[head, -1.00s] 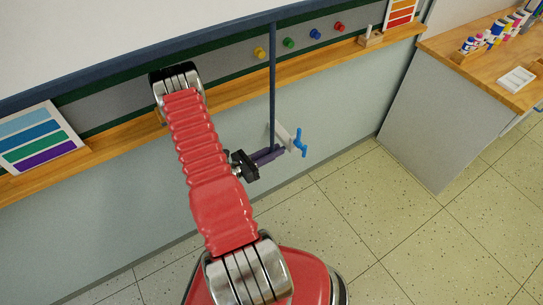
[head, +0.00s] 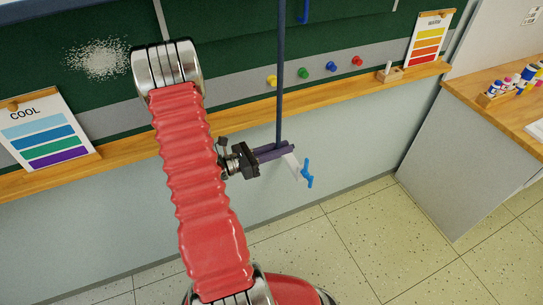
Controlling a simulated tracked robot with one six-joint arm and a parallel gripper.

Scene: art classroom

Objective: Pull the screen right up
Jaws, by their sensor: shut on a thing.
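The white screen and its blue bottom bar are out of view above the frame in the head view. A thin dark blue pull rod (head: 280,80) hangs down upright from the top edge in front of the green chalkboard (head: 210,50). At its lower end is a short purple crossbar handle (head: 277,151). My gripper (head: 256,157) is shut on the left part of this handle, just below the wooden ledge's level. My red arm hides part of the board and ledge to the left.
A wooden ledge (head: 315,94) runs under the chalkboard, with colored magnets above it. A COOL color chart (head: 45,130) and a warm chart (head: 429,38) stand on it. A blue crank handle (head: 308,172) sits close right of the gripper. A counter (head: 485,105) stands right. Floor is clear.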

